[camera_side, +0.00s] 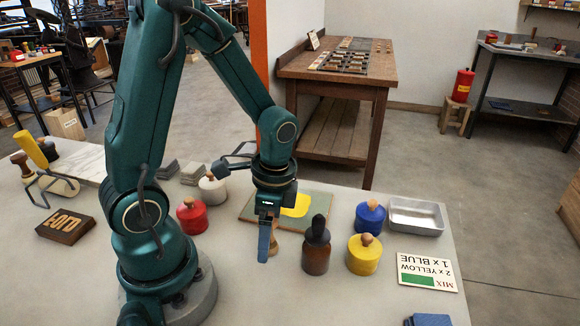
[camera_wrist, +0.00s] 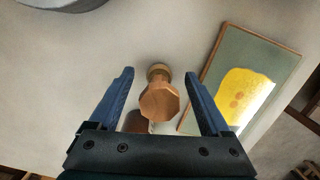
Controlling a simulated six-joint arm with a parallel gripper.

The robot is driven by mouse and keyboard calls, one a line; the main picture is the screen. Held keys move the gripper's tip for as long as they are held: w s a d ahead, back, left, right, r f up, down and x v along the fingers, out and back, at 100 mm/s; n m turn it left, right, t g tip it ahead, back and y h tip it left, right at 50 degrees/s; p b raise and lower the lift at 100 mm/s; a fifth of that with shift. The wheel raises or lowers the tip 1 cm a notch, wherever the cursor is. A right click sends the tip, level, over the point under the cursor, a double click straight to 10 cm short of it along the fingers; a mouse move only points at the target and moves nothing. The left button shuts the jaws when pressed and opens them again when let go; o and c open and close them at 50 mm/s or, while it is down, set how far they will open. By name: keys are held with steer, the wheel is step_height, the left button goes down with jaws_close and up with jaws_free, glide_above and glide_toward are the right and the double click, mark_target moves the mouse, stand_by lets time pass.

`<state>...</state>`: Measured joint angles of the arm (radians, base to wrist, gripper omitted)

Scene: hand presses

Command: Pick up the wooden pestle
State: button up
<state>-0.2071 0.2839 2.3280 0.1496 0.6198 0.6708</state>
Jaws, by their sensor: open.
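The wooden pestle (camera_wrist: 160,102) stands between my open fingers in the wrist view, with its octagonal end facing the camera and a rounded part beyond. My gripper (camera_wrist: 158,72) is open around it, with a blue finger on each side and visible gaps to the wood. In the side view my gripper (camera_side: 267,238) points down at the pestle (camera_side: 274,247), which is mostly hidden behind the finger. I cannot tell the exact height of the fingertips over the table.
A green slab (camera_side: 318,203) with yellow ink lies just behind the pestle. A dark-topped brown bottle (camera_side: 316,258) stands close at right. Yellow (camera_side: 364,258), blue (camera_side: 369,220), red (camera_side: 192,218) and white (camera_side: 212,190) jars, a metal tray (camera_side: 416,230) and a recipe card (camera_side: 427,272) are around.

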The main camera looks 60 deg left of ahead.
steer(key=shift+f, duration=0.15)
jaws_close()
